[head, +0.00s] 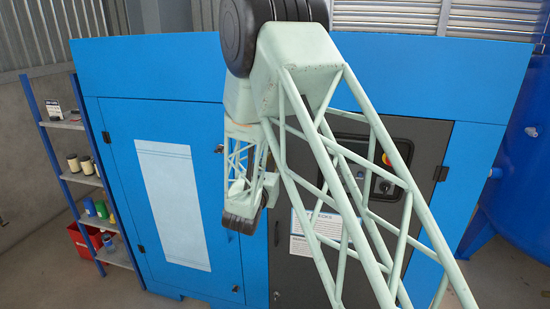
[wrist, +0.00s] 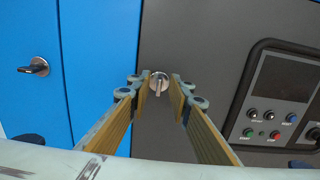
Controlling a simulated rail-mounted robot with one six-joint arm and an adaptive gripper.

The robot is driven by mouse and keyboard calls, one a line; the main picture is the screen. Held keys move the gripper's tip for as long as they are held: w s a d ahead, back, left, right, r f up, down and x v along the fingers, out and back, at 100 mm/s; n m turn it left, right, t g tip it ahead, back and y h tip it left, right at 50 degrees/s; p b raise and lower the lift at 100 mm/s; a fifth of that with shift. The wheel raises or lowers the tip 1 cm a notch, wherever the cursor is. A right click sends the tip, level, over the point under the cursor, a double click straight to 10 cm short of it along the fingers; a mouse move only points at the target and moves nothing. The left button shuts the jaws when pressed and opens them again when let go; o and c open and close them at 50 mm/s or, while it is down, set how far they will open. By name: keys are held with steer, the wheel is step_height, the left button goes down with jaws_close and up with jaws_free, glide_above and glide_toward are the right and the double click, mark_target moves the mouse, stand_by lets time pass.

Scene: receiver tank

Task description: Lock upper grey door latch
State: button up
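The upper grey door latch (wrist: 158,84) is a small round silver latch with a narrow handle that looks upright. It sits near the left edge of the grey door (wrist: 190,40). My gripper (wrist: 160,86) is open, with its two yellow-padded fingers pointing at the door. The latch shows in the gap between the fingertips, and nothing is gripped. I cannot tell whether the tips are level with it or short of it. In the head view the grey door (head: 425,150) is partly behind my arm, and I cannot make out this latch there.
A control panel (wrist: 280,85) with buttons stands out on the right. A shelf rack (head: 85,180) is left of the cabinet and a blue tank (head: 515,150) right.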

steer(key=shift+w+d, duration=0.2)
steer(key=shift+w, duration=0.9)
jaws_close()
